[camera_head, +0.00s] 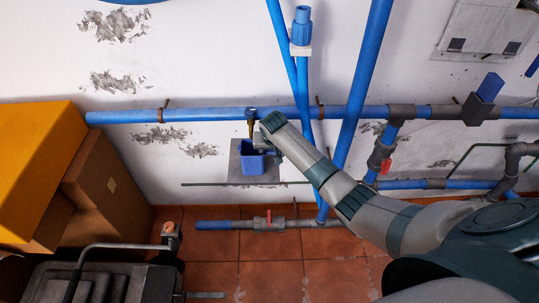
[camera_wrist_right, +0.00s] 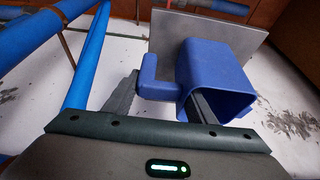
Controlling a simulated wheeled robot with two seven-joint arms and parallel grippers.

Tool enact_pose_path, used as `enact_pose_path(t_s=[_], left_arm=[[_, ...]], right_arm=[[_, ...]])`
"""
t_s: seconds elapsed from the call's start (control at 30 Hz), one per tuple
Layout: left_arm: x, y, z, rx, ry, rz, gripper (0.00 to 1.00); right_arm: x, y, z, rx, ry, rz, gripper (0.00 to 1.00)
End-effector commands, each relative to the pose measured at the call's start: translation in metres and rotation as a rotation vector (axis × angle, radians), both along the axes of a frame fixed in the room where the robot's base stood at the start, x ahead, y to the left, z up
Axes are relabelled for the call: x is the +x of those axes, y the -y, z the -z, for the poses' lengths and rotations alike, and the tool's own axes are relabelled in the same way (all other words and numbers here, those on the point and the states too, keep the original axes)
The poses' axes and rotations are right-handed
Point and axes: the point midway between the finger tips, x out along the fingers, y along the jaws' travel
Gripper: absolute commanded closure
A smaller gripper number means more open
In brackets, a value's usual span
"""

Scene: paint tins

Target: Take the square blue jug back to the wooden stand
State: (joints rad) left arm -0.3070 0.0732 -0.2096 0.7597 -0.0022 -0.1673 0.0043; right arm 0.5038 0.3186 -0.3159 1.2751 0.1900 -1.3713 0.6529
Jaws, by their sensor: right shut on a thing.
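The square blue jug (camera_head: 251,163) is below a small tap on the wall pipe in the head view, with a grey plate behind or under it. In the right wrist view the jug (camera_wrist_right: 218,72) shows its open mouth and its handle. My right gripper (camera_head: 262,146) is shut on the jug; in the wrist view (camera_wrist_right: 160,92) its fingers lie on either side of the handle, one overlapping the jug's mouth. I cannot make out a wooden stand in either view. My left gripper is not in view.
The tap (camera_head: 251,125) hangs from a long blue pipe (camera_head: 200,115) just above the jug. The grey plate (camera_head: 235,173) is against the white wall. Brown boxes (camera_head: 105,185) stand at the left. Lower pipes with a red valve (camera_head: 268,217) run above the tiled floor.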

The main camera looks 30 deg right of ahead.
Motion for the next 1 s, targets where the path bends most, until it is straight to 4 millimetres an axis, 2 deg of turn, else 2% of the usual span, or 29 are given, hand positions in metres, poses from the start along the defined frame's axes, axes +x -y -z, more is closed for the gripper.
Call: enact_pose_path(t_s=[0.27, 0.63, 1.0], left_arm=[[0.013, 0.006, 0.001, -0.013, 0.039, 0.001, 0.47], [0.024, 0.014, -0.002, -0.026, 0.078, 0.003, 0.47], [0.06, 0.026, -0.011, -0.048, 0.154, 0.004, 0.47]], right_arm=[[0.002, 0.0, -0.032, 0.002, 0.006, 0.0, 0.83], [-0.064, -0.032, -0.03, 0.002, 0.002, -0.002, 0.83], [-0.135, -0.066, -0.03, 0.002, 0.001, -0.001, 0.83]])
